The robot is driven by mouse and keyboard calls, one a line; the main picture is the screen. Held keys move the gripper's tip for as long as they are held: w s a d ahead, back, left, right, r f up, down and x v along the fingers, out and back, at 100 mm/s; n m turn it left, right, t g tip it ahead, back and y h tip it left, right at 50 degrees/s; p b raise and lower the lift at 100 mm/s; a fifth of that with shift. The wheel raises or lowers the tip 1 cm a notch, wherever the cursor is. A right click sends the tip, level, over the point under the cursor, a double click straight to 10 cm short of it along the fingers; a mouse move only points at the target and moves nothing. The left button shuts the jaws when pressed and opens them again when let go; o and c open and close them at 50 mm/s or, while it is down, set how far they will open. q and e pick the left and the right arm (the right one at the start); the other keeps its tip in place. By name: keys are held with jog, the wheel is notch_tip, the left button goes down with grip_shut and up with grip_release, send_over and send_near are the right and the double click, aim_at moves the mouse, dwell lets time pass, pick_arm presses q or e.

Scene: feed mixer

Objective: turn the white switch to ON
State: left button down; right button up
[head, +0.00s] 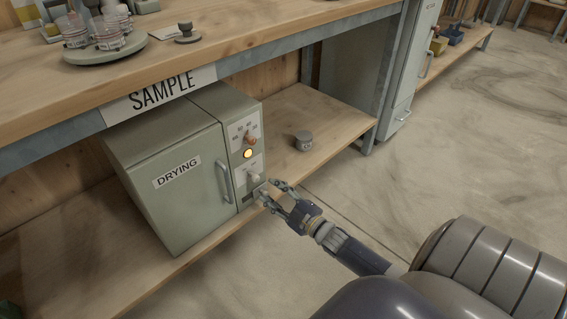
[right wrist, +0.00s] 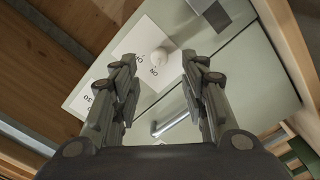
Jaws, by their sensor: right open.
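The white switch (head: 253,176) is a small round knob on the front panel of the green-grey drying oven (head: 185,205), below a glowing yellow lamp (head: 247,154). In the right wrist view the white switch (right wrist: 189,56) stands on a white plate with ON and OFF lettering, close to the tip of the right-hand finger. Which marking it points to, I cannot tell. My right gripper (head: 270,188) is open and empty, just below and right of the switch; its two fingers (right wrist: 163,75) show in the right wrist view. My left gripper is not in view.
The oven's door handle (head: 224,181) is left of the panel. A small grey tin (head: 304,140) stands on the shelf to the right. The workbench (head: 240,45) overhangs the oven. The floor right is clear.

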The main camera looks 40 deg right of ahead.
jog(key=shift+s+d, duration=0.1)
jog(key=shift+s, duration=1.9)
